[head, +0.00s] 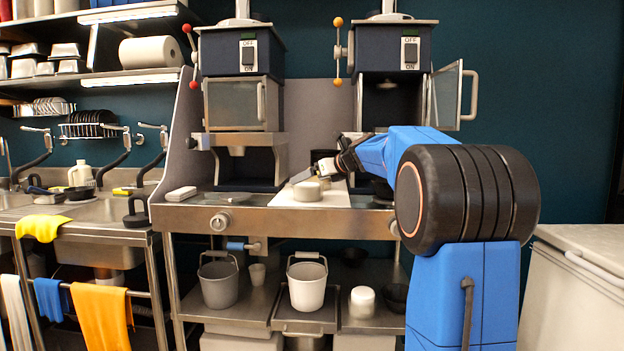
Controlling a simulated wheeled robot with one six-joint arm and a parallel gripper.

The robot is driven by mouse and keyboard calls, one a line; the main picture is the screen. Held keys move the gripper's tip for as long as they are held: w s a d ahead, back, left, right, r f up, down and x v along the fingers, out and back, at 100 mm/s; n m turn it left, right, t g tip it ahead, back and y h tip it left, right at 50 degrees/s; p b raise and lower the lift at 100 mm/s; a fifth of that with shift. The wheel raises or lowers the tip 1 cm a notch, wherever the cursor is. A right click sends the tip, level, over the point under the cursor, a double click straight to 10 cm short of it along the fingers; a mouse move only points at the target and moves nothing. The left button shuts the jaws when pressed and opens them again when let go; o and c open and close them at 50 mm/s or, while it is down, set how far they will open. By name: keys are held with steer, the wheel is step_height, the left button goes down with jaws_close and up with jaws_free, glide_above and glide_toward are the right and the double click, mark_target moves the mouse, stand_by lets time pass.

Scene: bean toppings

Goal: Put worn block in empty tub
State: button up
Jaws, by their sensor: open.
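My gripper (322,170) is open over a white board (330,197) on the steel counter, reached by my blue arm. A small pale round thing (307,190) sits on the board just below and left of the fingertips; I cannot tell whether they touch it. I cannot tell wear on either. On the shelf below stand a grey bucket (219,287) and a white bucket (306,290), both with handles. Their insides are mostly hidden, so I cannot tell which is empty.
Two dark machines (240,50) stand behind the counter; the right one's door (446,95) is open. A small cup (257,274), a white tub (362,302) and a dark bowl (395,297) are on the lower shelf. A sink (95,215) stands left, a pale chest (580,290) right.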

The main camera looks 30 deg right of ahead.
steer(key=v, duration=1.7)
steer(key=shift+s, duration=0.25)
steer(key=s+a+f+n+g, duration=0.3)
steer(key=s+a+f+n, duration=0.5)
steer(key=a, duration=0.3)
steer(key=s+a+f+n+g, duration=0.2)
steer(key=s+a+f+n, duration=0.55)
steer(key=a+f, duration=0.3)
steer(key=s+a+f+n+g+h, duration=0.1)
steer(key=s+a+f+n, duration=0.1)
steer(key=s+f+n, duration=0.7)
steer(key=s+a+f+n+g+h, duration=0.2)
steer(key=s+f+n, duration=0.7)
steer(key=s+f, duration=0.1)
steer(key=shift+s+a+f, duration=0.2)
steer(key=shift+s+f, duration=0.1)
steer(key=shift+f, duration=0.45)
